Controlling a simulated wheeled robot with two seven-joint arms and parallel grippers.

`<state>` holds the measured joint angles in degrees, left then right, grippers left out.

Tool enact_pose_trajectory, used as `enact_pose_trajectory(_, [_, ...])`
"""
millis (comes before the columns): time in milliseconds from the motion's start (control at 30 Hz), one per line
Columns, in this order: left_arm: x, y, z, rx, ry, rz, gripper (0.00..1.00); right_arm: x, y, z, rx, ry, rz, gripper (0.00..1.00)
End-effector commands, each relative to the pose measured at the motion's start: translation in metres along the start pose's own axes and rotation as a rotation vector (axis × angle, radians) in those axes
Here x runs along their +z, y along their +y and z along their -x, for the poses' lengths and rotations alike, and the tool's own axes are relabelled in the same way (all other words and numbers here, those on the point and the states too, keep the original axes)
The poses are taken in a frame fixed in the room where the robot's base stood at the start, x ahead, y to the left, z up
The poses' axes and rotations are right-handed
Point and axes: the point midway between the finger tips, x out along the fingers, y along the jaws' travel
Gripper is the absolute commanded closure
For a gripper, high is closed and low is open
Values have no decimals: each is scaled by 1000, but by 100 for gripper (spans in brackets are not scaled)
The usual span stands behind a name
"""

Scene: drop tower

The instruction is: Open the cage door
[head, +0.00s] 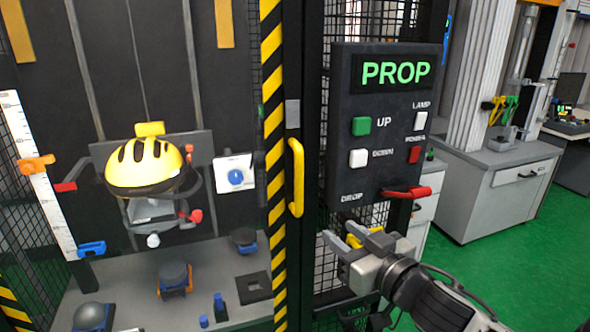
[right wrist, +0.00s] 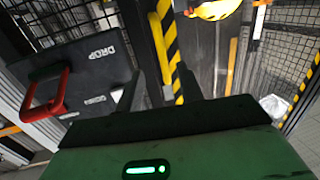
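The cage door's yellow handle (head: 297,178) stands upright on a dark frame beside a yellow-and-black striped post (head: 272,130). The door looks closed along this post. My right gripper (head: 342,236) is below and to the right of the handle, apart from it, under the control box. In the right wrist view its two fingers (right wrist: 158,88) are spread with nothing held between them. The striped post shows beyond the fingers there. My left gripper is not in view.
The control box (head: 345,120) reads PROP, with buttons and a red drop lever (head: 408,192) close above my right gripper. Inside the cage, a yellow helmet (head: 146,165) sits on a carriage above a grey base with several small objects. Green floor is clear at right.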

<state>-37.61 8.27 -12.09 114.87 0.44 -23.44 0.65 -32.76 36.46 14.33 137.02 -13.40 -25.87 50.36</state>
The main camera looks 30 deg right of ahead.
Motion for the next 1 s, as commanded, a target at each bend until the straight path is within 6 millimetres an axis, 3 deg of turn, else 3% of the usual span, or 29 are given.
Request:
enact_pose_trajectory(33, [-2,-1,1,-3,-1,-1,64,-20,1,-2,-4,33,0,62])
enact_pose_trajectory(133, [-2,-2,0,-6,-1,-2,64,-33,3,-6,-5,63,-9,62])
enact_pose_trajectory(267, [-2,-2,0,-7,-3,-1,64,-35,4,-21,-5,65,-12,62])
enact_pose_trajectory(800, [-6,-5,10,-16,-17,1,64,-40,4,-121,-2,61,-13,62])
enact_pose_trajectory(1000, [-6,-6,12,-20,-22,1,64,-41,3,-148,-2,60,-12,62])
